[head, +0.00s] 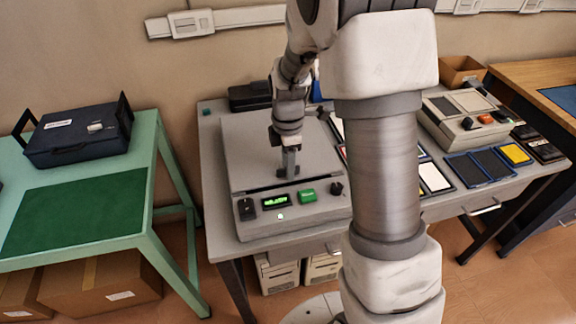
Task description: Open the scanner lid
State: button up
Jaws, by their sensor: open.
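The scanner (322,209) is a wide grey box on the left part of the grey table. Its flat grey lid (248,150) looks closed. The front panel carries a small green-lit display (275,201), a green button (307,196) and dark knobs or switches at both ends. My gripper (289,174) points down over the lid, close to its front edge, just behind the display. The gripper is open, with nothing seen between its fingers. I cannot tell whether it touches the lid. My arm hides the scanner's right side and part of the table.
At right, the grey table holds another grey device (462,122), blue-edged trays (478,168) and a yellow pad (515,154). A dark case (76,138) sits on the green table (150,175) at left. A dark box (248,97) stands behind the scanner.

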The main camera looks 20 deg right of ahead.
jog(key=shift+f, duration=0.2)
grip_shut()
jog(key=shift+r, duration=0.1)
dwell(1.3)
